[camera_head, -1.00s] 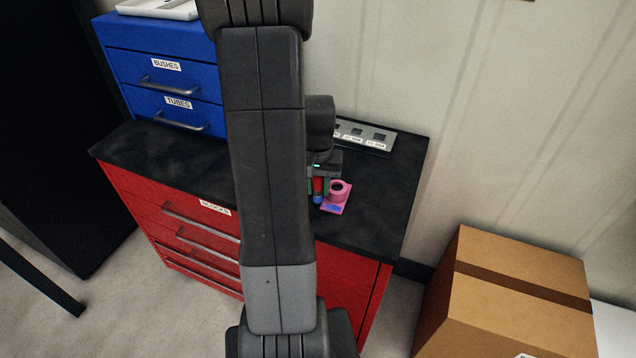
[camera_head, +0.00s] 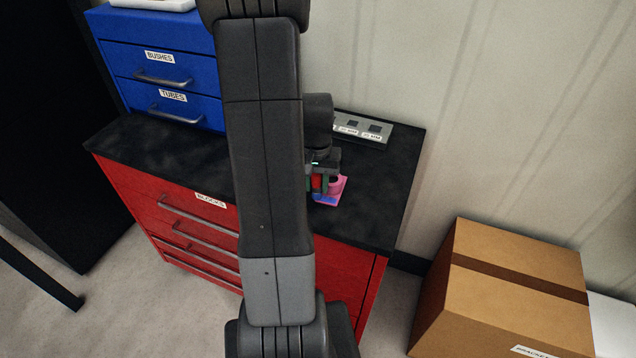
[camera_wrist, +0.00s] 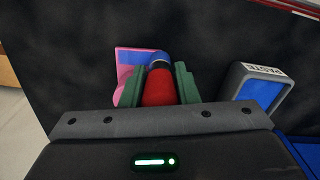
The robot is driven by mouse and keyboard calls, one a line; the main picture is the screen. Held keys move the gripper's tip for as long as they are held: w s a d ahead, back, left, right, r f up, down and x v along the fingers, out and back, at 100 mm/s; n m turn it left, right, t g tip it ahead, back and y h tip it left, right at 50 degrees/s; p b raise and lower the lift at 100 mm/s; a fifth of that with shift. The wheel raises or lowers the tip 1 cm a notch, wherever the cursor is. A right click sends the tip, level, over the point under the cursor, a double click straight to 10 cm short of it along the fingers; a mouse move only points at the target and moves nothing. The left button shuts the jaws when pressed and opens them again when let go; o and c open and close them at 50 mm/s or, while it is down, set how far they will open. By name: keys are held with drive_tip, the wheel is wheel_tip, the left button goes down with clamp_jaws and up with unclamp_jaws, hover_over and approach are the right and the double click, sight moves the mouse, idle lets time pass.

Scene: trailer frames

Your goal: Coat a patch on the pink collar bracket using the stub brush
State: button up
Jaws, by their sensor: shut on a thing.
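The pink collar bracket (camera_head: 341,187) lies on the black worktop, its raised collar partly hidden by my gripper (camera_head: 318,184). In the wrist view the bracket's pink plate (camera_wrist: 122,88) shows behind and left of the fingers, with a blue patch (camera_wrist: 131,57) on it. My gripper's green fingers (camera_wrist: 160,84) are shut on the stub brush, whose red body (camera_wrist: 158,90) sits between them. The brush's blue end (camera_wrist: 158,56) is over or against the plate; I cannot tell whether it touches. The bristles are hidden.
A grey tray labelled PASTE (camera_wrist: 262,88) with blue inside stands right of the brush in the wrist view. A grey slotted block (camera_head: 362,130) sits at the worktop's back. Blue drawers (camera_head: 160,75) stand left; a cardboard box (camera_head: 510,285) stands right. Worktop right of the bracket is clear.

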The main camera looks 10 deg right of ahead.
drive_tip(key=shift+w+a, duration=0.25)
drive_tip(key=shift+a, duration=0.05)
wheel_tip(320, 180, up, 4)
drive_tip(key=p, duration=0.2)
drive_tip(key=shift+p, duration=0.3)
drive_tip(key=shift+w+a+r+p, duration=0.1)
drive_tip(key=shift+a+r+p, duration=0.05)
drive_tip(key=shift+r+p, duration=1.3)
drive_tip(key=shift+r, duration=0.5)
drive_tip(key=shift+f, duration=0.1)
